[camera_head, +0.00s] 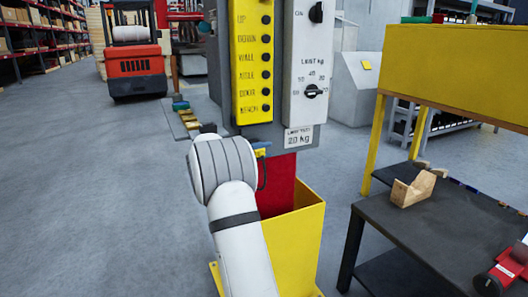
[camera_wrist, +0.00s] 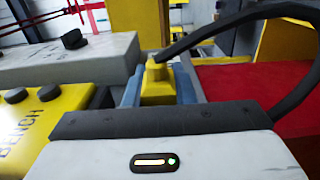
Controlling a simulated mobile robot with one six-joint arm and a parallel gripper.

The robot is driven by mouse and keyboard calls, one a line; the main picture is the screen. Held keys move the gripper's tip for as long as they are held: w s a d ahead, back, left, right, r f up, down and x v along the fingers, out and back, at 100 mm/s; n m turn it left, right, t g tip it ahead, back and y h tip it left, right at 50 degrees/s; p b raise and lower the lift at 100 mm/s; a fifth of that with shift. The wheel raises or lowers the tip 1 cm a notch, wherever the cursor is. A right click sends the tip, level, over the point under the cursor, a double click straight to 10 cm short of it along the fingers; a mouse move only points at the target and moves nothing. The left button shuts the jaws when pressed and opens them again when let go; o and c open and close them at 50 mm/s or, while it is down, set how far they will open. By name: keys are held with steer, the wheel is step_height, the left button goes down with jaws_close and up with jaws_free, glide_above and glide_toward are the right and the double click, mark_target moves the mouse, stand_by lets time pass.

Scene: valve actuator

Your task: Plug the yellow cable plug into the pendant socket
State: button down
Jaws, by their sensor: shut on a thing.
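My gripper (camera_wrist: 158,84) is shut on the yellow cable plug (camera_wrist: 157,80), which sits between its two blue-grey fingers in the wrist view. A black cable (camera_wrist: 215,37) arcs from the plug's top to the right. In the head view a small yellow part of the plug (camera_head: 262,152) shows beside my wrist, just below the pendant. The pendant has a yellow button panel (camera_head: 252,65) and a white knob panel (camera_head: 305,60). I cannot make out the socket in either view, nor tell whether the plug touches the pendant.
To the right is a dark workbench (camera_head: 430,235) with a wooden block (camera_head: 412,190) under a yellow frame (camera_head: 455,65). A red forklift (camera_head: 135,65) stands far left.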

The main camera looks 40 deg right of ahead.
steer(key=shift+w+d+p, duration=0.2)
steer(key=shift+w+p, duration=0.1)
steer(key=shift+w, duration=0.45)
steer(key=c, duration=1.1)
jaws_free()
steer(key=shift+a, duration=0.1)
steer(key=p+v, duration=0.1)
steer(key=v, duration=0.6)
steer(key=shift+w+a, duration=0.1)
steer(key=shift+a, duration=0.25)
